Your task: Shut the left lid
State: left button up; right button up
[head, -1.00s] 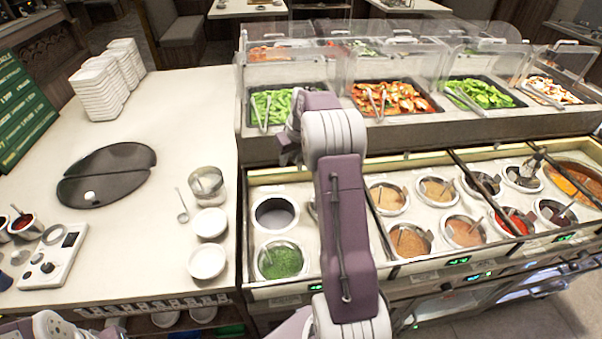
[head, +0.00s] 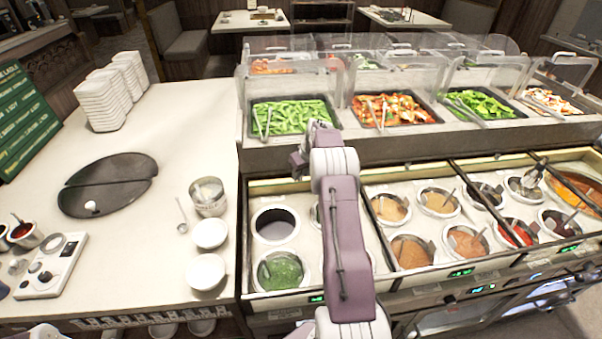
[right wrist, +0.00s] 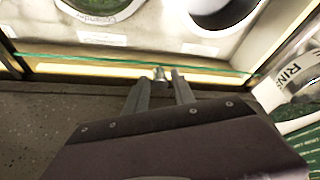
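The left section of sauce wells has a pale frame (head: 262,187); its lid is clear glass and hard to make out. In the right wrist view a thin green glass edge (right wrist: 90,61) runs along the frame. My right gripper (head: 301,163) is at the back edge of this section. In the wrist view its two fingers (right wrist: 160,80) stand apart, with a small metal piece (right wrist: 159,72), perhaps a handle, between the tips. Contact cannot be told. My right arm hides part of the section. My left gripper is out of view.
A metal cup (head: 208,196) and white bowls (head: 206,271) stand on the counter at left. Food trays under clear guards (head: 300,88) rise behind.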

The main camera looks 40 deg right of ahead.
grip_shut()
dwell(1.4)
